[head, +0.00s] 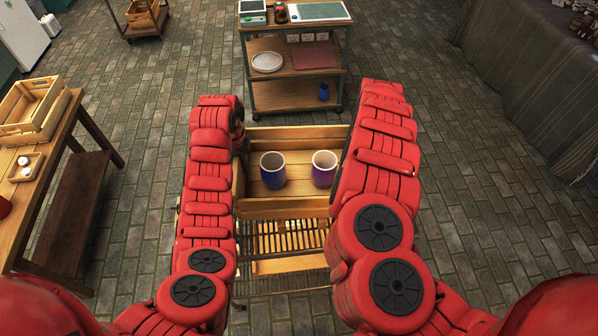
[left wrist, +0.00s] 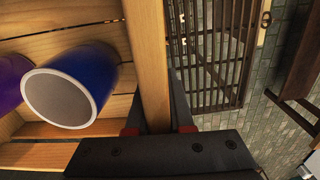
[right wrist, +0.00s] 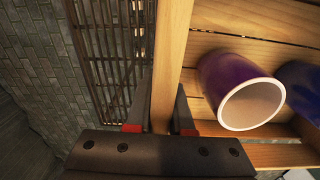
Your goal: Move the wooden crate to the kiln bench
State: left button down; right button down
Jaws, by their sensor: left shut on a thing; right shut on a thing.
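The wooden crate (head: 285,208) is between my two arms in the head view. Two blue-purple cups stand inside it, a left cup (head: 272,170) and a right cup (head: 323,169). My left gripper (left wrist: 158,125) is shut on one side wall (left wrist: 147,60) of the crate. My right gripper (right wrist: 160,125) is shut on the opposite wall (right wrist: 172,60). The wrist views show a dark slatted rack below, apart from the crate. My forearms hide parts of the crate's sides in the head view. I cannot tell which surface is the kiln bench.
The slatted rack (head: 285,283) shows below the crate's near side. A shelved cart (head: 295,97) stands ahead, holding a plate (head: 267,62) and a green mat (head: 319,11). A wooden table (head: 58,135) with another crate (head: 30,105) is at left. Brick floor is clear at right.

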aim_at(238, 157)
pick_arm(q)
jog(key=shift+r, duration=0.1)
pick_arm(e)
jog(key=shift+r, duration=0.1)
dwell(0.3)
